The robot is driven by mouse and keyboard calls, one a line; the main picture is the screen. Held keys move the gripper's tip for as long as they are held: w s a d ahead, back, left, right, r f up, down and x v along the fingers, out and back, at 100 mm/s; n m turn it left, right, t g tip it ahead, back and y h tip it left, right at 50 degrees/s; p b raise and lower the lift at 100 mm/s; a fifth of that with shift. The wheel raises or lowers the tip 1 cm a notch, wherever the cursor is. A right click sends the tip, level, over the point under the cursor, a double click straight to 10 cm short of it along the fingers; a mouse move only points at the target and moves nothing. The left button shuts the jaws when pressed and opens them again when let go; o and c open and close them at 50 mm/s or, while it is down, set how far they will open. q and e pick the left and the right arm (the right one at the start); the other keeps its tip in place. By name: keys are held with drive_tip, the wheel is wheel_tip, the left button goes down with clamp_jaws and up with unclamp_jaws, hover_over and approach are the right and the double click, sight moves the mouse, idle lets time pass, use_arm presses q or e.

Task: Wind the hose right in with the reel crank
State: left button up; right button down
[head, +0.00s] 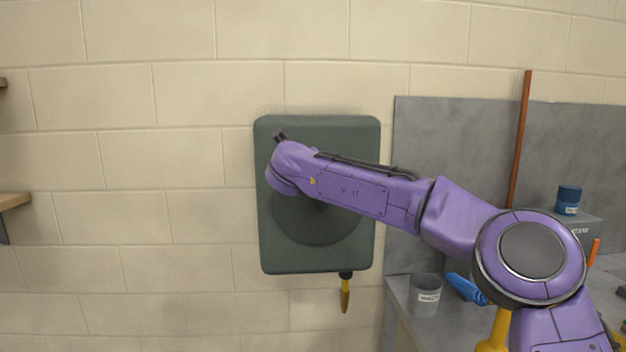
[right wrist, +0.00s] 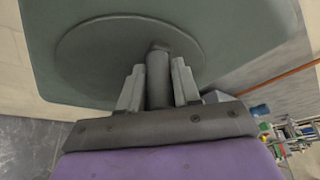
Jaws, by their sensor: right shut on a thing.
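The hose reel (head: 363,137) is a dark green box on the block wall in the head view, with a round disc (head: 318,228) on its front. A short yellow hose end (head: 345,296) hangs below its lower edge. My right arm reaches across the reel and hides part of the disc and the crank. In the right wrist view, my right gripper (right wrist: 159,90) is shut on the dark crank handle (right wrist: 159,66), one finger on each side, in front of the disc (right wrist: 100,62). My left gripper is in neither view.
A long brown pole (head: 519,140) leans at the grey panel (head: 450,140). Wooden shelves (head: 14,201) jut at the left. The wall left of the reel is clear.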

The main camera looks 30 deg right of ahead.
drive_tip(key=shift+s+d+r+m, duration=0.15)
drive_tip(key=shift+d+r+m, duration=0.25)
drive_tip(key=shift+d, duration=0.1)
drive_tip(key=c, duration=0.9)
unclamp_jaws()
drive_tip(key=shift+f, duration=0.2)
drive_tip(key=b+v, duration=0.4)
drive_tip(key=v, duration=0.6)
drive_tip(key=shift+s+r, duration=0.15)
